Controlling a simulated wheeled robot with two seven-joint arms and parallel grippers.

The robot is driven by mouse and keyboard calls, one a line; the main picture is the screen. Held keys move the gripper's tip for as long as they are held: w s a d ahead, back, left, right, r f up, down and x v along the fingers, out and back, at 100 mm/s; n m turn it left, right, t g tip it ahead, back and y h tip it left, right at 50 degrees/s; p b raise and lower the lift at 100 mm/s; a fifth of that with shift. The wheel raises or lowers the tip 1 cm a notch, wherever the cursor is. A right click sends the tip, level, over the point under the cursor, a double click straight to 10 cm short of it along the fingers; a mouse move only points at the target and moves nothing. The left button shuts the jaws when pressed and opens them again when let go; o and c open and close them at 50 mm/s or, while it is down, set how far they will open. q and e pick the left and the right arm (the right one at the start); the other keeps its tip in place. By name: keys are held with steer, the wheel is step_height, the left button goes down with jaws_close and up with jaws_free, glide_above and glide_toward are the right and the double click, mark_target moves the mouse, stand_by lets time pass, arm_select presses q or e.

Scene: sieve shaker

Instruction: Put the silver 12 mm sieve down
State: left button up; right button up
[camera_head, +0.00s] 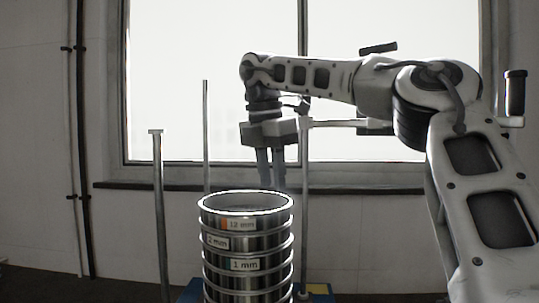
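The silver 12 mm sieve (272,226) is at the top of a stack of round silver sieves. It looks level and seated on the sieve below. My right gripper (271,184) points down at the far side of its rim. The two fingers are side by side with a narrow gap between them. Their tips end near the far rim, and I cannot tell whether they touch or hold it. My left gripper is not in view.
Below are the 2 mm sieve (269,244) and the 1 mm sieve (276,263). Upright metal rods stand at the left (160,210), behind (206,135) and at the right (304,215) of the stack. A blue base (318,297) shows beneath. A window (210,80) is behind.

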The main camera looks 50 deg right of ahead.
steer(key=shift+a+r, duration=0.2)
steer(key=shift+r, duration=1)
steer(key=shift+a+r, duration=0.15)
steer(key=shift+r, duration=1)
